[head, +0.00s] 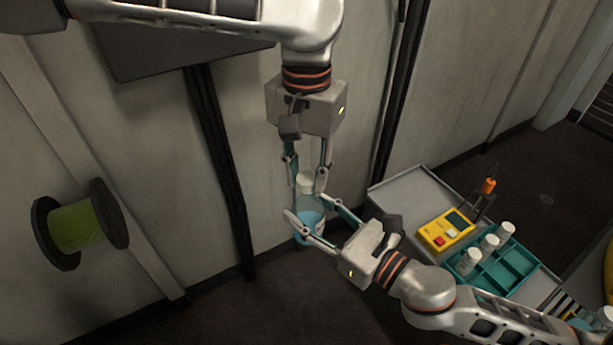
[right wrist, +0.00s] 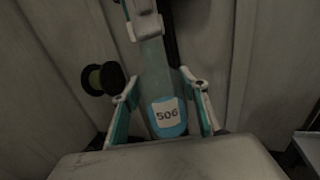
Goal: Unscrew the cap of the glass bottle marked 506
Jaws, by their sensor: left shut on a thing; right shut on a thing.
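The glass bottle (head: 308,226) holds blue liquid and hangs upright in the air in front of the wall. Its label reads 506 in the right wrist view (right wrist: 167,115). The white cap (head: 306,179) is on top of the bottle's neck; whether it is loosened cannot be told. My left gripper (head: 306,172) comes from above, with its fingers shut on the cap. My right gripper (head: 306,209) comes from the right, with its fingers shut around the bottle's body. The fingers partly hide the bottle and cap.
A grey cart top (head: 401,190) at the right carries a yellow meter (head: 446,231), an orange-handled tool (head: 488,186) and a teal rack (head: 512,266) with several white-capped bottles. A spool of green line (head: 78,226) is on the wall at left. The floor below is clear.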

